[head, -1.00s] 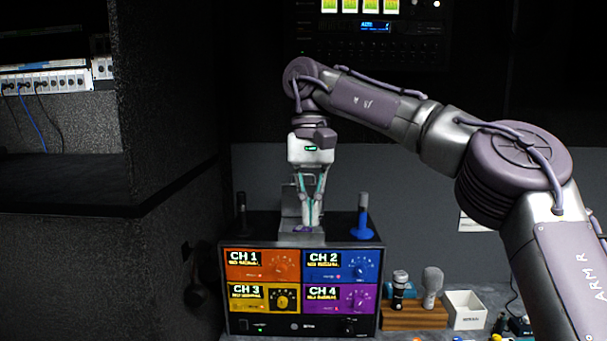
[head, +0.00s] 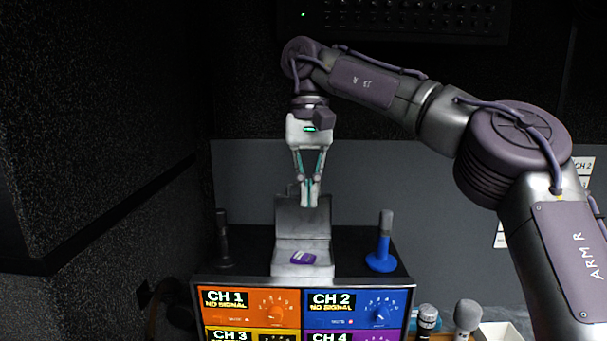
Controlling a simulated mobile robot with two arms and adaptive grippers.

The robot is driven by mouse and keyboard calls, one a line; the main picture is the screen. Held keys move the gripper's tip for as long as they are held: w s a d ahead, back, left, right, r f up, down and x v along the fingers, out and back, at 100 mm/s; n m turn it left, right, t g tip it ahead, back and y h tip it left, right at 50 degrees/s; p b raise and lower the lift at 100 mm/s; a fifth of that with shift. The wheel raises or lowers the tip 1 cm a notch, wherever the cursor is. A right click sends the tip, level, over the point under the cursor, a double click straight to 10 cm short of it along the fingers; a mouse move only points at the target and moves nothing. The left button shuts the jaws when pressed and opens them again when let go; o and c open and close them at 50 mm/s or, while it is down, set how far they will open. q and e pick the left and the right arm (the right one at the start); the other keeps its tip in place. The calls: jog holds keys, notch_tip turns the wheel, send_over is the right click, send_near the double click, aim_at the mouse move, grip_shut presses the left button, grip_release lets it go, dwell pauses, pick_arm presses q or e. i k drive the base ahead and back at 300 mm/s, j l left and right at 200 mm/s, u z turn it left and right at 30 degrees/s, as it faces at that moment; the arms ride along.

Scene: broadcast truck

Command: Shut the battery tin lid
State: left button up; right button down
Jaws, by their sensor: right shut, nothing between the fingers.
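The battery tin is a small grey metal box (head: 284,270) on top of the black channel unit, near its front edge. Its grey lid (head: 289,222) stands up open at the back of the box. A purple patch with white marks (head: 302,258) shows at the box; I cannot tell if it is a label or a thing inside. My right gripper (head: 310,203) points straight down, shut and empty. Its fingertips overlap the upper part of the raised lid in the picture; I cannot tell whether they touch it. My left gripper is out of view.
A blue-based microphone (head: 382,250) stands right of the tin and a dark one (head: 223,245) stands left. The channel unit (head: 250,299) has coloured panels below. More microphones (head: 466,316) and a white bin (head: 500,332) are at lower right.

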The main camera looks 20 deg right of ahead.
aim_at(292, 221)
jog(key=i+l, duration=0.3)
jog(key=i, duration=0.15)
jog(key=i+l, duration=0.3)
jog(key=i, duration=0.2)
